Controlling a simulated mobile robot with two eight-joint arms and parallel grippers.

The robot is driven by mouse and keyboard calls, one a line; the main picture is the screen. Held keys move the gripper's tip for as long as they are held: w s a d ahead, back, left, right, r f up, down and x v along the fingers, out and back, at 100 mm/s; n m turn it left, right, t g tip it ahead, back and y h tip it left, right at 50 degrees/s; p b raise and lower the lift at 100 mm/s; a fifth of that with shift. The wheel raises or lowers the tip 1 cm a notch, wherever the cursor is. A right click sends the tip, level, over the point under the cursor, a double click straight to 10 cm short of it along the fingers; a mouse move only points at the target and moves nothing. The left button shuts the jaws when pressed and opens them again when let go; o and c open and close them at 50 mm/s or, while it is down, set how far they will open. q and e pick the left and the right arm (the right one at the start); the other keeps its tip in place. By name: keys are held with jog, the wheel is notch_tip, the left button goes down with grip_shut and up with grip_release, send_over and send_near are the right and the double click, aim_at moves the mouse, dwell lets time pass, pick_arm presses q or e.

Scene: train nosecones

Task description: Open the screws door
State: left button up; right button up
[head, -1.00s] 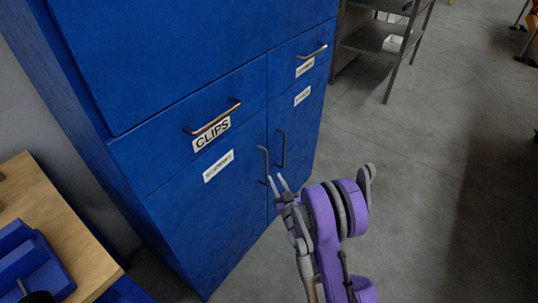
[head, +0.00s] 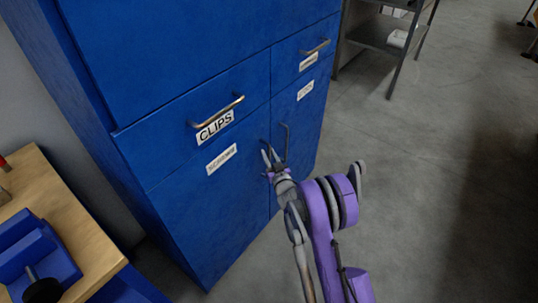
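A blue cabinet (head: 205,190) has two lower doors, both shut. The left lower door (head: 215,215) carries a white label (head: 221,159) too blurred to read. The right lower door (head: 305,125) has a dark vertical handle (head: 286,143) and another unreadable label (head: 305,90). I cannot tell from the labels which is the screws door. My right gripper (head: 268,157) is at the left door's inner edge, over its vertical handle, which it mostly hides. Its fingers look apart; I cannot tell whether they touch the handle. My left gripper is out of view.
Above the doors are a shut CLIPS drawer (head: 185,140) and a smaller shut drawer (head: 295,62). A wooden table (head: 75,225) with a blue holder (head: 40,255) stands at the lower left. A metal shelf (head: 375,38) stands beyond the cabinet.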

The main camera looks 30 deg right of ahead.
grip_shut()
dwell(1.3)
